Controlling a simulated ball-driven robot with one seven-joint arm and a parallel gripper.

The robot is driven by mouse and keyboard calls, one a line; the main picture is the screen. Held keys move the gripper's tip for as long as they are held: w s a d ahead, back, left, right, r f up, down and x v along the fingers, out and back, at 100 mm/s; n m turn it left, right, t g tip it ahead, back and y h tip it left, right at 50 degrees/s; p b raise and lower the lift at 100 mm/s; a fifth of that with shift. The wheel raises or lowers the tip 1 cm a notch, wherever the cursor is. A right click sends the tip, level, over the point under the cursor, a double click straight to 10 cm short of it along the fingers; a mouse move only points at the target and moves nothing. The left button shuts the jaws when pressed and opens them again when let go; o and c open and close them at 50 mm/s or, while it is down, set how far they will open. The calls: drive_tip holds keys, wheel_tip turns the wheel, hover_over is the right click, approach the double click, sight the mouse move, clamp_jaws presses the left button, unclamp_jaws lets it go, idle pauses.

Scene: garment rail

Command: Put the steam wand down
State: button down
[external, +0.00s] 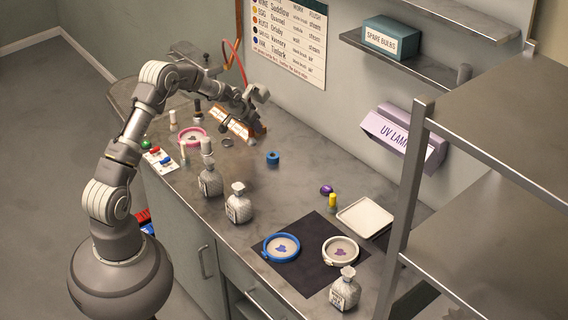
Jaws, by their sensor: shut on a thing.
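The steam wand (232,122) looks like a copper-coloured piece with a dark end, low over the back left part of the steel counter (290,185). An orange-red hose hangs at the wall behind it. My gripper (248,108) is at the wand and shut on it, with my arm reaching across from the left. The fingertips are small and partly hidden, so the exact grip does not show. I cannot tell whether the wand touches the counter.
Glass flasks (238,205) stand nearer the front. A dark mat (308,282) holds two hoops; a white tray (366,217) lies beside it.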

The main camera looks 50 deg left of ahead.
drive_tip(key=x, duration=0.1)
drive_tip(key=b+x, duration=0.1)
drive_tip(key=x, duration=0.1)
drive_tip(key=b+x, duration=0.1)
drive_tip(key=x, duration=0.1)
drive_tip(key=shift+w+a+r, duration=0.2)
drive_tip(key=shift+w+a, duration=0.05)
drive_tip(key=shift+w, duration=0.05)
drive_tip(key=shift+r, duration=0.1)
drive_tip(key=c, duration=0.8)
unclamp_jaws()
